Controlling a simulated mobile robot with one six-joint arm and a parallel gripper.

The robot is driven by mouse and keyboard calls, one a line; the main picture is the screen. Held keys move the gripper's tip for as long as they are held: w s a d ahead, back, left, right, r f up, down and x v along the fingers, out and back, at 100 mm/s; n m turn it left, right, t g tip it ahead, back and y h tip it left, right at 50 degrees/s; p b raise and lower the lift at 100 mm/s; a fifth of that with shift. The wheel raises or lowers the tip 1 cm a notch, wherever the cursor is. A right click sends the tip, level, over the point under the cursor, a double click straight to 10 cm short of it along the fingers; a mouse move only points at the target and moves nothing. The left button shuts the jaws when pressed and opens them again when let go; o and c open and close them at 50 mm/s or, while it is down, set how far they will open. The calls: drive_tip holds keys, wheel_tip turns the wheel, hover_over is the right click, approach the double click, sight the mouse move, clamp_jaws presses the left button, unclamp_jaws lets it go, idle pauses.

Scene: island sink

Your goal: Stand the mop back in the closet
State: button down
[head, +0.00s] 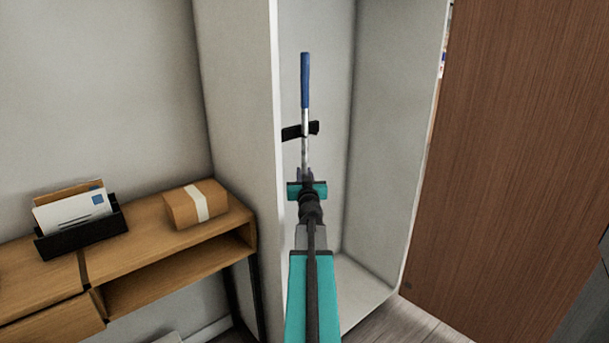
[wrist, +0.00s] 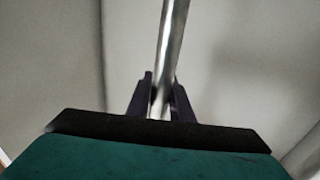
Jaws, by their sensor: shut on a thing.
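The mop shows in the head view as an upright pole with a blue grip (head: 305,80) on top and a metal shaft (head: 306,152) below. My gripper (head: 305,174) is shut on the shaft, inside the closet opening. In the wrist view the shaft (wrist: 172,40) runs up between the two dark fingers of my gripper (wrist: 160,95), leaning slightly right. The closet (head: 395,110) is open, with pale walls. A black clip (head: 291,133) sits at the shaft's height inside it; I cannot tell whether the shaft is in it. The mop's lower end is hidden behind my arm.
The closet's pale left side panel (head: 240,110) stands close to my arm. A brown wooden door (head: 515,150) stands open at the right. A wooden console (head: 150,245) at the left holds a parcel (head: 183,207) and a black letter holder (head: 85,236).

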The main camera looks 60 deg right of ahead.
drive_tip(key=c, duration=1.6)
unclamp_jaws()
drive_tip(key=shift+r, duration=0.1)
drive_tip(key=shift+o, duration=0.6)
